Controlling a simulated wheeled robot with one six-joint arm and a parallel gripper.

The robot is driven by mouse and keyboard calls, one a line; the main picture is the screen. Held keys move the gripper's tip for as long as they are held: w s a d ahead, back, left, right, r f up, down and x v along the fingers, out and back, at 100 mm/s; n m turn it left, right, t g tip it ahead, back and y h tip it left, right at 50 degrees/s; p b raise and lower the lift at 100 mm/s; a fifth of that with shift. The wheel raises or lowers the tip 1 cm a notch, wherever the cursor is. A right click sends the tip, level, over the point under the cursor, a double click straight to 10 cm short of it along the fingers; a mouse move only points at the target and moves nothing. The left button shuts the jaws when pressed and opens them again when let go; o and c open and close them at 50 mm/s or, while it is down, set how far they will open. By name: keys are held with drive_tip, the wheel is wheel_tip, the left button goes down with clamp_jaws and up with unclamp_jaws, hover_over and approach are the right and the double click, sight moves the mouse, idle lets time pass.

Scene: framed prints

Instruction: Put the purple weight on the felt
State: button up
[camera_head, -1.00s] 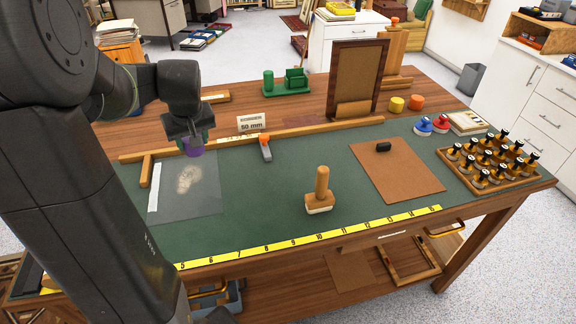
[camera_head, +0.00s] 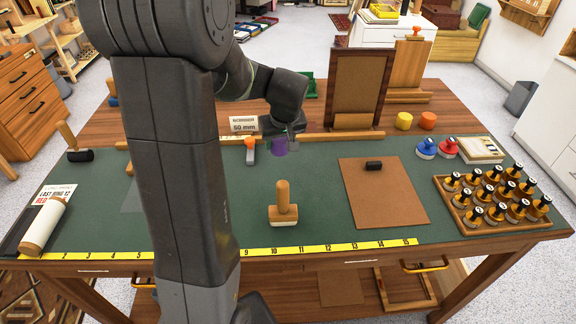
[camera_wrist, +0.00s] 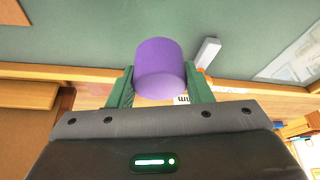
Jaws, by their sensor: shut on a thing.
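The purple weight (camera_head: 280,147) is a short cylinder held between the green fingers of my gripper (camera_head: 291,136). In the wrist view the weight (camera_wrist: 159,70) sits between both fingers, which press on its sides. It appears to be above the back part of the green bench surface (camera_head: 330,225), right of an orange-and-grey tool (camera_head: 250,151). A flat brown sheet (camera_head: 383,200) lies on the green surface to the right, with a small black block (camera_head: 373,166) near its back edge. I cannot tell for sure which surface is the felt.
A wooden-handled block (camera_head: 284,208) stands on the green surface in front of the weight. A wooden rail (camera_head: 340,136) runs behind it. A tray of several bottles (camera_head: 490,226) is at the right, and an upright brown frame (camera_head: 357,85) stands behind. Most of the brown sheet is clear.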

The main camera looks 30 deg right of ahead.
sight(280, 168)
drive_tip(key=shift+f, duration=2.95)
drive_tip(key=shift+f, duration=0.2)
drive_tip(key=o, duration=1.4)
drive_tip(key=shift+o, duration=0.2)
drive_tip(key=shift+s+r, duration=0.1)
drive_tip(key=shift+r, duration=0.4)
drive_tip(key=v, duration=1.1)
drive_tip(key=shift+s+a+r, duration=0.1)
drive_tip(key=shift+s+a, duration=0.05)
drive_tip(key=shift+s, duration=0.1)
